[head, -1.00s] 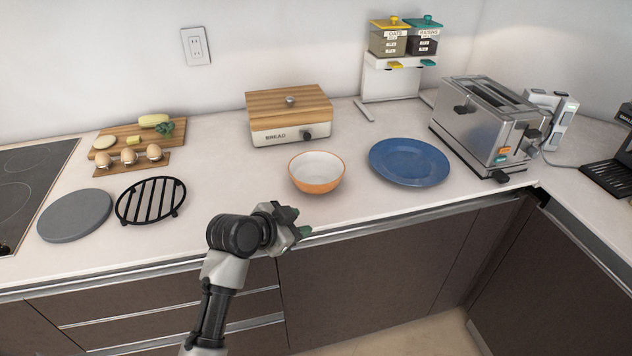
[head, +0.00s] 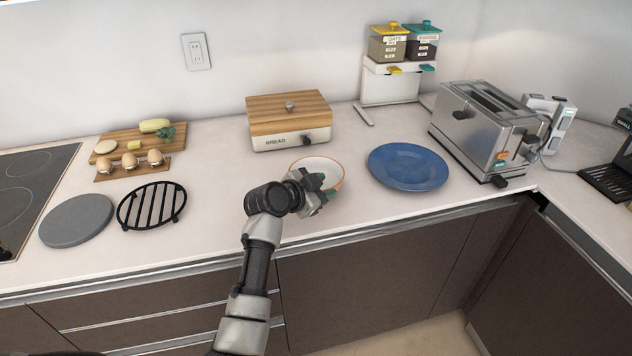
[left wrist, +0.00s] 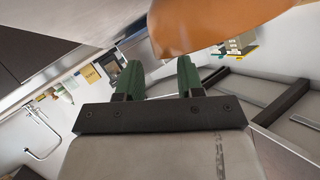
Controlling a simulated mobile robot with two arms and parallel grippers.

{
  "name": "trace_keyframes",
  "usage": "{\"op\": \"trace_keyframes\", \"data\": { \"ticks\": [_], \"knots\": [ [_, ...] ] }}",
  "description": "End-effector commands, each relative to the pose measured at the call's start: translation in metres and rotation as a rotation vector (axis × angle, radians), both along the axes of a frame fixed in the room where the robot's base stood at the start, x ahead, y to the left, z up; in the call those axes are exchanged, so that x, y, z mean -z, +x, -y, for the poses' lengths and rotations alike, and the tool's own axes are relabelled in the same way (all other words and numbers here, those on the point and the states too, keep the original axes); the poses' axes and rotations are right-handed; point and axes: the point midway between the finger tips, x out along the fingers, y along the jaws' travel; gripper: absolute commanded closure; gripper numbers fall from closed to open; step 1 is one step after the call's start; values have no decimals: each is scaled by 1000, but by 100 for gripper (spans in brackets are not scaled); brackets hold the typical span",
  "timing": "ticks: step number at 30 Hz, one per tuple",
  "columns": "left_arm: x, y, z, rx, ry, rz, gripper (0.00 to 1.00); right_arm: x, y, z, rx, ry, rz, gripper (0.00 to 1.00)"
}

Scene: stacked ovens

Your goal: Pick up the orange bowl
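The orange bowl (head: 326,166), white inside, stands upright on the counter between the bread box and the blue plate. My left gripper (head: 328,188) is at the bowl's near side and hides part of it in the head view. In the left wrist view the bowl's orange outer wall (left wrist: 205,22) fills the top, just beyond the fingers. The two green-tipped fingers (left wrist: 160,78) are spread apart with a clear gap between them. I cannot tell whether a finger touches the bowl. My right gripper is not in view.
A bread box (head: 290,122) stands behind the bowl. A blue plate (head: 408,167) lies to its right, with a toaster (head: 485,130) beyond. A black trivet (head: 152,206) and a grey round slab (head: 77,221) lie left. The counter between trivet and bowl is clear.

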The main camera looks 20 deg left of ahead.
Motion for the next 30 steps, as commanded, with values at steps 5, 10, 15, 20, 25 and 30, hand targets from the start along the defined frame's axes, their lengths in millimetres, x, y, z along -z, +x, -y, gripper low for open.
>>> {"op": "trace_keyframes", "data": {
  "ticks": [5,10,15,20,25,30],
  "knots": [
    [6,20,7,-1,-3,0,62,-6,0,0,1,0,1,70],
    [11,28,11,-1,-1,0,62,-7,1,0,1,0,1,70],
    [11,29,10,-1,0,1,62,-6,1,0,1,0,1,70],
    [12,28,11,-1,0,1,78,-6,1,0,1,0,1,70],
    [12,28,11,0,-1,0,100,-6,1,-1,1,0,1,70],
    [11,29,11,0,0,1,100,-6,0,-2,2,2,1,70]
  ]
}}
